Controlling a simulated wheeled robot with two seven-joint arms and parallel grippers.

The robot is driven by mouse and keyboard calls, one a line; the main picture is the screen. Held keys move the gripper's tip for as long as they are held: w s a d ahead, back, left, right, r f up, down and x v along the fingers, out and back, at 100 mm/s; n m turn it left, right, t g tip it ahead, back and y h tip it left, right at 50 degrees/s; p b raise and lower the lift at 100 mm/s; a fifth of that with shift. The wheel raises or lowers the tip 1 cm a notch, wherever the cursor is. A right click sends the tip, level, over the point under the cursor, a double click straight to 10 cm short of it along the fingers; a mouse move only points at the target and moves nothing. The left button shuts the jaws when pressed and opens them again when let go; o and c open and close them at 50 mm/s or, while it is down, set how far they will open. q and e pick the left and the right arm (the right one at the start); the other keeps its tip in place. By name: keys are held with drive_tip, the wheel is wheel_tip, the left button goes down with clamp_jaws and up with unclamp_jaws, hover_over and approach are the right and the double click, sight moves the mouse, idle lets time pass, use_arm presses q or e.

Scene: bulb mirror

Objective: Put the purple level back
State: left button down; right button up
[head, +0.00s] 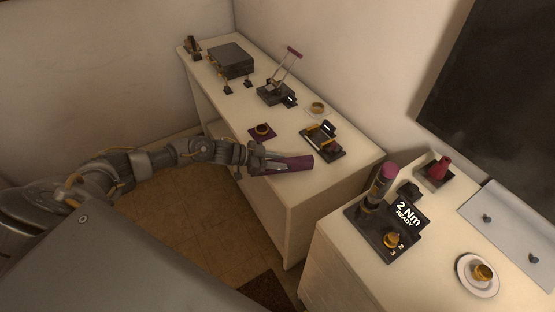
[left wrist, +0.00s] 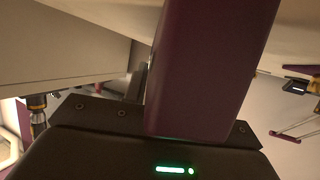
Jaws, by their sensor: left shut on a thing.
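The purple level (head: 298,163) is a bar with its far end pointing right in the head view. My left gripper (head: 270,161) is shut on its left end and holds it over the front part of the far counter. I cannot tell how high it is above the top. In the left wrist view the purple level (left wrist: 205,65) fills the middle, rising from my gripper. A dark holder with yellow parts (head: 322,142) lies just behind the level on the counter. My right gripper is not in view.
On the far counter (head: 222,103) stand a dark box (head: 231,60), a purple-handled press (head: 281,75) and a small cup on a dark mat (head: 262,131).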

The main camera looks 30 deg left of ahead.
use_arm(q)
drive_tip(key=shift+f, duration=0.15)
drive_tip(key=c, duration=1.1)
unclamp_jaws()
drive_tip(key=shift+f, duration=0.1)
drive_tip(key=shift+r, duration=0.3)
drive_tip(key=b+v, duration=0.2)
drive_tip(key=v, duration=1)
